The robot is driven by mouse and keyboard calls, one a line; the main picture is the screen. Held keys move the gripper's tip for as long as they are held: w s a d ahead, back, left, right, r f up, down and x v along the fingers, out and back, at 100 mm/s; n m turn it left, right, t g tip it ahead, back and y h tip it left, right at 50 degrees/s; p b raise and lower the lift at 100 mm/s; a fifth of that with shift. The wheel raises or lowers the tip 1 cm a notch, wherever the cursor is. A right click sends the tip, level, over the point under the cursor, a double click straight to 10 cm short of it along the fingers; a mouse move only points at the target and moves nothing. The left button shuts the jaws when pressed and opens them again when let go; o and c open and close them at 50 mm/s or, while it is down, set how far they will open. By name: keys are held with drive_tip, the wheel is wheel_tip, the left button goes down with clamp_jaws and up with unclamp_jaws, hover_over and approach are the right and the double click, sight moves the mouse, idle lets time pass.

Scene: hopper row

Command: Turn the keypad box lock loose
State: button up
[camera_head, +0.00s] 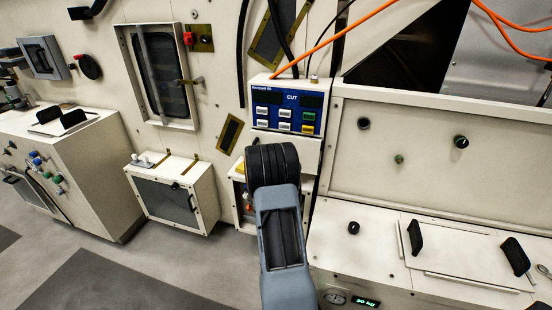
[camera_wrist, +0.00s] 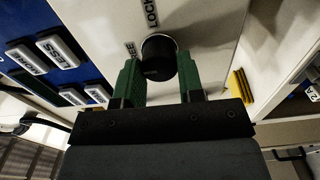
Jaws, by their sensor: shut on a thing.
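The keypad box (camera_head: 308,144) is a white box with a blue key panel marked CUT, at the top middle of the head view. In the wrist view its white face (camera_wrist: 215,30) carries a round black lock knob (camera_wrist: 158,52) beside printed lettering that reads LOCK. A second label is only partly readable. My gripper (camera_wrist: 159,68) has its green fingers on either side of the knob and is shut on it. In the head view my dark wrist and grey arm cover the lower part of the box, and the knob and fingers are hidden.
An orange cable (camera_head: 335,40) runs up from the box top. A white machine panel (camera_head: 430,125) with knobs stands at the right, above a surface with black handles. A white cabinet (camera_head: 172,195) is at the left. Grey floor (camera_head: 150,260) lies open at lower left.

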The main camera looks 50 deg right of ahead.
drive_tip(key=shift+d, duration=0.1)
idle(0.4)
drive_tip(key=o, duration=0.9)
drive_tip(key=v, duration=1.4)
drive_tip(key=shift+d, duration=0.1)
